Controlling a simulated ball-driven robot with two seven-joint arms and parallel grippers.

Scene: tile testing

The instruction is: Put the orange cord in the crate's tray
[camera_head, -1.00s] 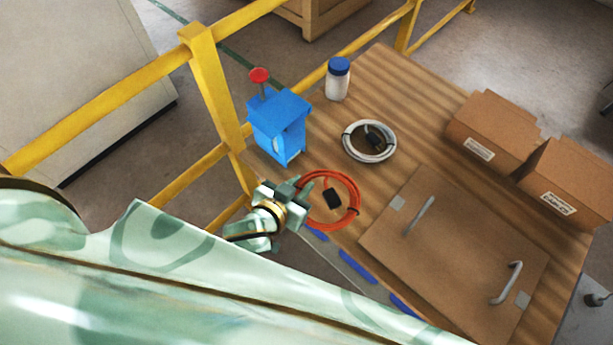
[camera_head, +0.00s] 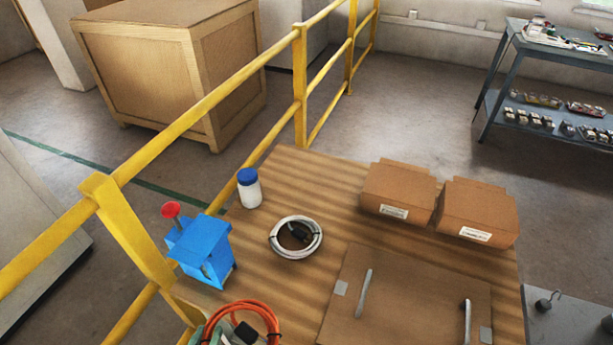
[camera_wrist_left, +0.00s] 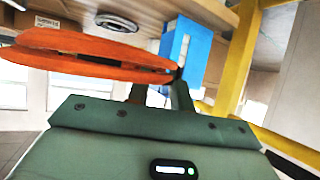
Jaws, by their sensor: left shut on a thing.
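The orange cord (camera_head: 262,308) is a round coil with a black plug, at the bottom of the head view. It also shows close up and nearly edge-on in the left wrist view (camera_wrist_left: 85,52). My left gripper (camera_head: 212,328) is at the coil's left edge, mostly cut off by the frame. In the left wrist view its fingers (camera_wrist_left: 158,92) reach the coil, and it is shut on the cord. A large wooden crate (camera_head: 150,75) stands on the floor at the back left; I see no tray on it. My right gripper is not in view.
The wooden table (camera_head: 330,195) holds a white cable coil (camera_head: 273,240), a blue box with a red knob (camera_head: 205,245), a blue-capped bottle (camera_head: 250,192), two cartons (camera_head: 398,185) and a brown panel with two handles (camera_head: 410,300). A yellow railing (camera_head: 215,97) runs along its left.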

